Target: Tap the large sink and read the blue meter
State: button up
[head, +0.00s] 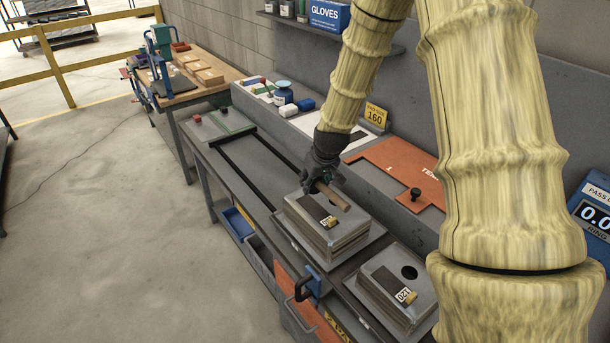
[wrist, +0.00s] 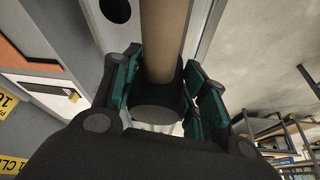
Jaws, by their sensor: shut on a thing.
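My gripper (head: 322,172) is shut on a tan, wooden-looking rod (head: 333,196) with a dark cylindrical end. In the wrist view the rod (wrist: 165,40) lies between the teal finger pads, its dark end (wrist: 158,105) towards the camera. In the head view the rod slants over the top of a stacked metal sink (head: 330,238); I cannot tell whether it touches. A second metal sink (head: 395,290) with a dark hole and a tag stands nearer right. The blue meter (head: 592,210) is cut by the right edge; only "0." shows clearly.
The grey bench (head: 240,185) has two dark rails. An orange plate (head: 392,165) with a black knob and a yellow "160" sign (head: 376,115) are behind my gripper. An orange drawer front (head: 300,305) is below; floor at left is open.

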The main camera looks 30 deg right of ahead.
aim_at(315, 194)
jog(key=shift+s+a+f+b, duration=0.2)
jog(key=shift+s+b, duration=0.25)
jog(key=shift+s, duration=0.25)
jog(key=b+x, duration=0.1)
jog(key=x, duration=0.2)
jog(key=shift+w+a+f+b, duration=0.2)
jog(key=shift+b, duration=0.1)
jog(key=shift+f, duration=0.35)
jog(key=shift+s+d+f+b, duration=0.15)
jog(key=shift+s+f+b, duration=0.25)
jog(key=shift+b, duration=0.25)
jog(key=shift+w+f, duration=0.2)
jog(key=shift+f, duration=0.1)
jog(key=shift+s, duration=0.15)
jog(key=shift+r, duration=0.1)
jog(key=shift+f+b, duration=0.3)
jog(key=shift+f, duration=0.25)
dwell(0.4)
